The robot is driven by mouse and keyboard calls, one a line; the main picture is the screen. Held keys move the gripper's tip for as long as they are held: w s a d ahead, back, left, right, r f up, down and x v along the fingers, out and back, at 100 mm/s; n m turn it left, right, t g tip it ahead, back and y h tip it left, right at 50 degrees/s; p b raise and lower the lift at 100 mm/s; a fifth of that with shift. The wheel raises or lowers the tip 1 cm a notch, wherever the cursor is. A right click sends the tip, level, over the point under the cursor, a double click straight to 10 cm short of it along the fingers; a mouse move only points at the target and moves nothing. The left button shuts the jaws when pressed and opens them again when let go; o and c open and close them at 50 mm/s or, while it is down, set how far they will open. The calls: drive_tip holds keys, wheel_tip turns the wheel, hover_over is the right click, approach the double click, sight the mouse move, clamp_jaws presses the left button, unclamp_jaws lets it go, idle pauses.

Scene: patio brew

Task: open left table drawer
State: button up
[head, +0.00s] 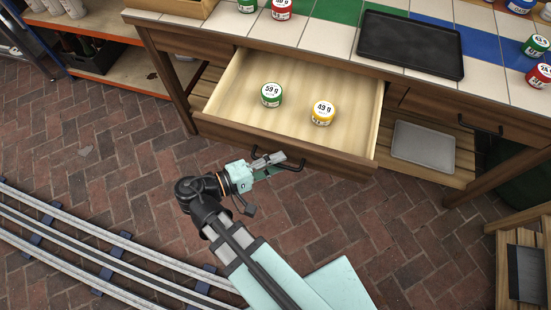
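The left table drawer (320,83) is pulled well out from under the tiled table, and its pale wooden inside shows. Inside it stand a green jar marked 59 g (271,95) and a yellow jar marked 49 g (323,113). The drawer's dark bar handle (297,168) is on its front face. My gripper (276,162) is at the left part of this handle and overlaps it in the head view. Whether the fingers are closed around the bar or only beside it cannot be told.
A black tray (411,43) and several jars stand on the table top. A right drawer (478,120) is shut. A grey tray (423,147) lies on the lower shelf. A wooden crate (523,236) is at lower right. Brick floor (110,170) in front is clear, with rails (85,243) at left.

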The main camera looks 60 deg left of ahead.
drive_tip(key=s+r, duration=0.1)
drive_tip(key=s, duration=0.6)
drive_tip(key=shift+s, duration=0.15)
